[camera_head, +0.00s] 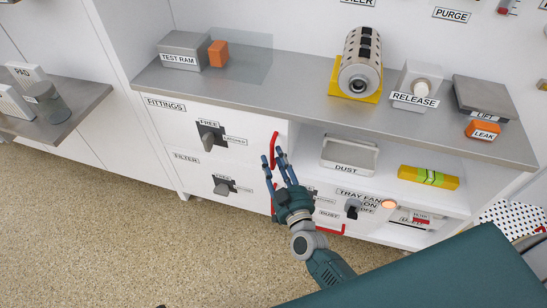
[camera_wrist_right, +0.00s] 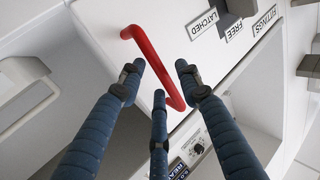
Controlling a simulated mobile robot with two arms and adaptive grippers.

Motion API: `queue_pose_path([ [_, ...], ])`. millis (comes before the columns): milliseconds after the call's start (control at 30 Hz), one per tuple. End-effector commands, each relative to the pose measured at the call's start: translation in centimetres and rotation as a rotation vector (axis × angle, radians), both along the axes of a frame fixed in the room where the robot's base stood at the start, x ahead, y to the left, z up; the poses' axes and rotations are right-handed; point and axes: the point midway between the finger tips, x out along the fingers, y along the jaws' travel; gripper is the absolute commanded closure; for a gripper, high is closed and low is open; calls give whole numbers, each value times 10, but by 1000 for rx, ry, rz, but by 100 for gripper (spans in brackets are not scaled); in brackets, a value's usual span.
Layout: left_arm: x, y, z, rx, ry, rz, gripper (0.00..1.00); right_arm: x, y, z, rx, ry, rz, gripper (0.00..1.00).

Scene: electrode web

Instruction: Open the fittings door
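The fittings door (camera_head: 170,115) is a white front panel under the grey worktop, labelled FITTINGS. It looks shut. A grey latch knob (camera_head: 208,141) sits on a dark plate with FREE above it and LATCHED to its right; I cannot tell which it points at. A red bar handle (camera_head: 274,150) stands at the door's right edge; it also shows in the right wrist view (camera_wrist_right: 152,55). My right gripper (camera_head: 276,165) is open, its blue fingers spread close to this handle. In the wrist view the bar passes between the fingertips; contact is unclear. My left gripper is out of view.
Below is the filter door (camera_head: 185,170) with its own knob (camera_head: 222,187). The worktop (camera_head: 290,105) overhangs the door. Speckled floor (camera_head: 110,230) in front is clear.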

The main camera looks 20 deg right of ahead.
Motion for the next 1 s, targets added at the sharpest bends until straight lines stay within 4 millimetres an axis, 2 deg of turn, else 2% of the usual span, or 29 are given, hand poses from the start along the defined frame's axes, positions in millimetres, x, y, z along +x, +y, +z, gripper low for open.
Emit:
queue_pose_path([
  [167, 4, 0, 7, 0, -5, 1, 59, 16, 0, 0, -2, 0, 0, 66],
  [467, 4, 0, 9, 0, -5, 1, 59, 18, 0, -1, -1, 1, 0, 66],
  [667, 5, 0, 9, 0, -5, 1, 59, 18, 0, -1, -1, 1, 0, 100],
  [1000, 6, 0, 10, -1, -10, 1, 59, 16, 4, 0, 1, 2, -3, 100],
])
